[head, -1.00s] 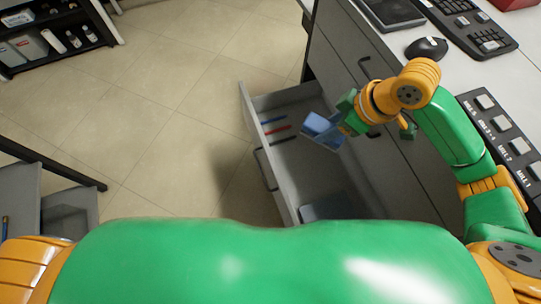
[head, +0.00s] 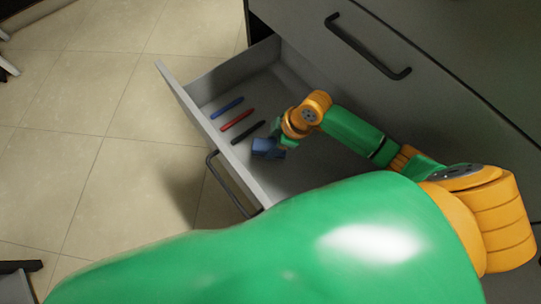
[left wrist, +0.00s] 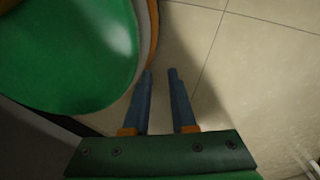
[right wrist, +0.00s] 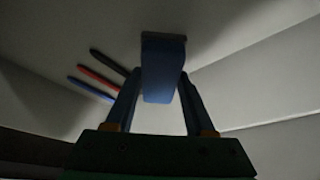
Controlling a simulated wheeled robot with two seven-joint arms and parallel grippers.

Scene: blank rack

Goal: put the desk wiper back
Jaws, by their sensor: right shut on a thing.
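The desk wiper (head: 266,148) is a small blue block low inside the open grey drawer (head: 282,182). My right gripper (head: 280,146) reaches down into the drawer and is shut on it. In the right wrist view the wiper (right wrist: 162,72) sits between the two fingers (right wrist: 158,80), close to the drawer floor; I cannot tell whether it touches the floor. My left gripper (left wrist: 160,73) shows only in the left wrist view, with its fingers apart and nothing between them, above the floor tiles.
A blue marker (head: 227,107), a red marker (head: 237,119) and a black marker (head: 248,132) lie in the drawer beside the wiper. A closed drawer with a black handle (head: 368,48) stands above and behind. Tiled floor (head: 120,110) is clear to the left.

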